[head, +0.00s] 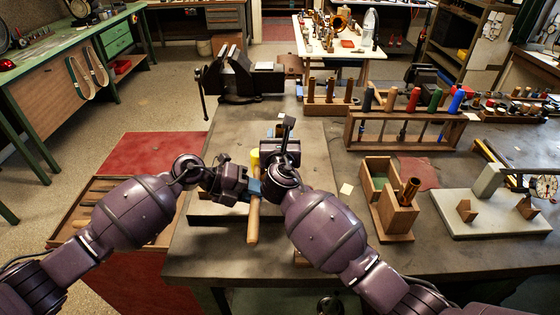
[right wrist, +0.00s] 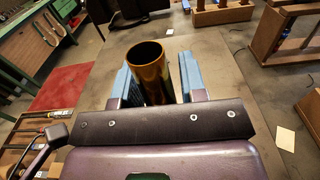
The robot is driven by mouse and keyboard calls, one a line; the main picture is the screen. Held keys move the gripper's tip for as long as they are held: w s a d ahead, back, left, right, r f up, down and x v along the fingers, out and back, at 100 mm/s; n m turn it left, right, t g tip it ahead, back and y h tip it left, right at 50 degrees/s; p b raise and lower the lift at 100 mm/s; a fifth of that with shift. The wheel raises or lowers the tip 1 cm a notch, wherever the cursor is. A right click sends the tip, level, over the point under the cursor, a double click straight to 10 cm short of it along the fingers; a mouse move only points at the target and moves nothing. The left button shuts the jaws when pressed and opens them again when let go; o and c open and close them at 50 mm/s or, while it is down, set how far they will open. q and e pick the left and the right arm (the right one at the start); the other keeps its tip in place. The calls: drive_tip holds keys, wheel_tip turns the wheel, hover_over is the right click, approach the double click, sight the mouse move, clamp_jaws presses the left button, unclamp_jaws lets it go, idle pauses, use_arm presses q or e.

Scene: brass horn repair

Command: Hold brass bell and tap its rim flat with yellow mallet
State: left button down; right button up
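The brass bell (right wrist: 150,75) is a hollow brass tube, its round mouth facing up. It stands between the blue fingers of my right gripper (right wrist: 157,85) in the right wrist view, which appear closed on its sides. In the head view my right gripper (head: 283,150) is over the bench block and hides the bell. The mallet has a yellow head (head: 255,158) and a pale wooden handle (head: 253,222). My left gripper (head: 247,187) has a blue finger across the handle and appears shut on it. The mallet head is partly hidden beside my right gripper.
A dark vise (head: 240,76) stands at the back left of the bench. A tool rack (head: 400,130) stands at the back right. Bare bench lies between.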

drive_tip(key=o, duration=0.4)
drive_tip(key=shift+c, duration=0.2)
drive_tip(key=s, duration=1.2)
